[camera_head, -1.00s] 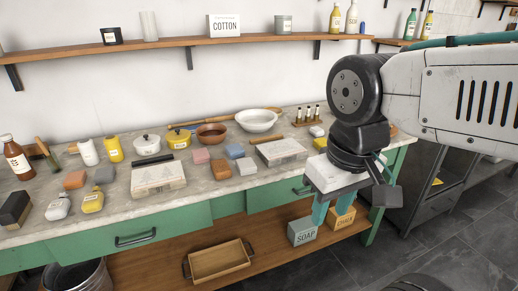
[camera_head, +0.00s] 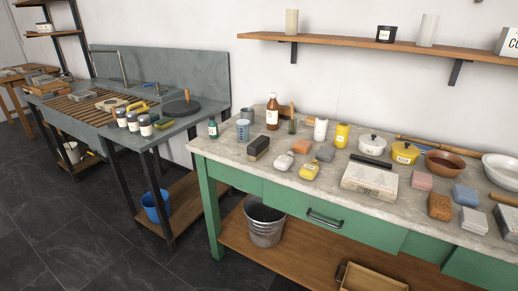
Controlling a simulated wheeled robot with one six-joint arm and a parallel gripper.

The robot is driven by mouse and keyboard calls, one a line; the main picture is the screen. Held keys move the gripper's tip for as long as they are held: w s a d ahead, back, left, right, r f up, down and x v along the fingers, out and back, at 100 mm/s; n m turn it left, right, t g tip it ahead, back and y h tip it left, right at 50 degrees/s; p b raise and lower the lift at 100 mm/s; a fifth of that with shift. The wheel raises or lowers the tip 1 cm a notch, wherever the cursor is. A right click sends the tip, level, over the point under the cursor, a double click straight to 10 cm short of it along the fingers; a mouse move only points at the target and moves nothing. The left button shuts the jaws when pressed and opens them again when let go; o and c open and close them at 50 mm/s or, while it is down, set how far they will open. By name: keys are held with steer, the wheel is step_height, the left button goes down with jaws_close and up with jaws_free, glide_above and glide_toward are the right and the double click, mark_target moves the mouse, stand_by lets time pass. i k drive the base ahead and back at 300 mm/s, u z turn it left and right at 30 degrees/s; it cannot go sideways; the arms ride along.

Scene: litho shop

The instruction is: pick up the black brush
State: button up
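A dark block with a paler grey-tan side (camera_head: 258,146) lies near the left end of the green table's stone top; it may be the black brush, but its bristles are too small to make out. My gripper and arm are out of view.
The green table (camera_head: 228,153) also bears bottles, coloured blocks, pots and bowls close around the dark block. A brown bottle (camera_head: 272,114) stands behind it. A grey sink table (camera_head: 176,128) stands to the left. Dark tiled floor (camera_head: 95,225) is clear in front.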

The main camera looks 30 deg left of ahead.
mark_target(257, 149)
steer(key=u, duration=1.9)
steer(key=i, duration=2.05)
steer(key=z, duration=1.9)
